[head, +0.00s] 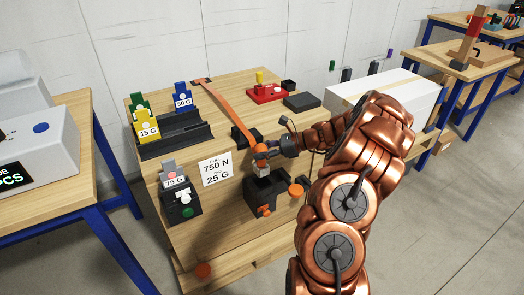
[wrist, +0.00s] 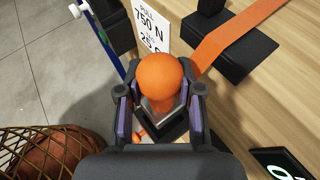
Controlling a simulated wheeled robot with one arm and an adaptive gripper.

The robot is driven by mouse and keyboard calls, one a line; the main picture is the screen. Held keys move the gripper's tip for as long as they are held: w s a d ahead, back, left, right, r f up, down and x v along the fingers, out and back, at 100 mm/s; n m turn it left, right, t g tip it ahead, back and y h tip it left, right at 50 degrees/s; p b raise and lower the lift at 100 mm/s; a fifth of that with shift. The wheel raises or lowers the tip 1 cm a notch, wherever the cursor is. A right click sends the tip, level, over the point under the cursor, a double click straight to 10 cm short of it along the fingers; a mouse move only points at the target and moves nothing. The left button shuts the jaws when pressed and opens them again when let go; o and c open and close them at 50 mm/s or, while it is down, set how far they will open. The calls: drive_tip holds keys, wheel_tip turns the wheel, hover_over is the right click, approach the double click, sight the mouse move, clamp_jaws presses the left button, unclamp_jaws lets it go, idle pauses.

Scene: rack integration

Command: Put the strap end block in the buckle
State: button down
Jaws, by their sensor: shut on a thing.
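The strap end block (head: 263,169) is a small grey block with an orange ball knob (wrist: 160,82) on top. An orange strap (head: 232,114) runs to it from the back of the bench; the strap also shows in the wrist view (wrist: 238,36). My gripper (head: 268,150) is shut on the block, its fingers on both sides below the knob. The buckle (head: 262,188), a black open-topped holder with orange knobs, stands right below the block. I cannot tell whether the block's lower end is inside it. The fingers and knob hide much of the block in the wrist view.
A white sign (head: 216,168) reads 750 N and 25 G. A black rack (head: 175,139) with coloured weights stands back left, and a black box with a 75 G weight (head: 181,206) front left. A black pad (head: 248,135) lies under the strap. A red fixture (head: 265,94) sits behind.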

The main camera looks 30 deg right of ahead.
sight(269, 168)
drive_tip(key=shift+r, duration=0.2)
drive_tip(key=shift+f+b, duration=0.7)
drive_tip(key=shift+f, duration=3.4)
drive_tip(key=shift+f, duration=0.3)
drive_tip(key=c, duration=0.7)
unclamp_jaws()
drive_tip(key=shift+d, duration=0.1)
drive_tip(key=v, duration=1.2)
